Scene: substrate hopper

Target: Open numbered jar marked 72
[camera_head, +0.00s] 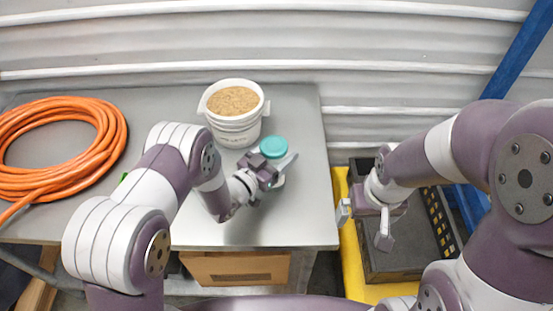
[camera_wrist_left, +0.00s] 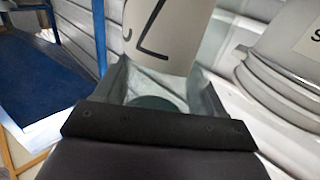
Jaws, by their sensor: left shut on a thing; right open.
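A small jar with a teal lid (camera_head: 272,148) stands at the middle of the grey table. The lid looks seated on the jar. My left gripper (camera_head: 276,170) is shut on the jar below the lid and hides much of its body. In the left wrist view the jar's white label (camera_wrist_left: 165,38) sits between the fingers. Part of a dark number shows on it, seemingly a 2; the whole number is cut off. My right gripper (camera_head: 364,226) is open and empty, right of the table's edge and apart from the jar.
A white bucket (camera_head: 238,134) of tan grain stands just behind the jar. An orange hose coil (camera_head: 105,150) lies on the left of the table (camera_head: 300,220). A dark crate (camera_head: 395,265) sits on a yellow surface (camera_head: 350,255) below my right arm. The table's front right is clear.

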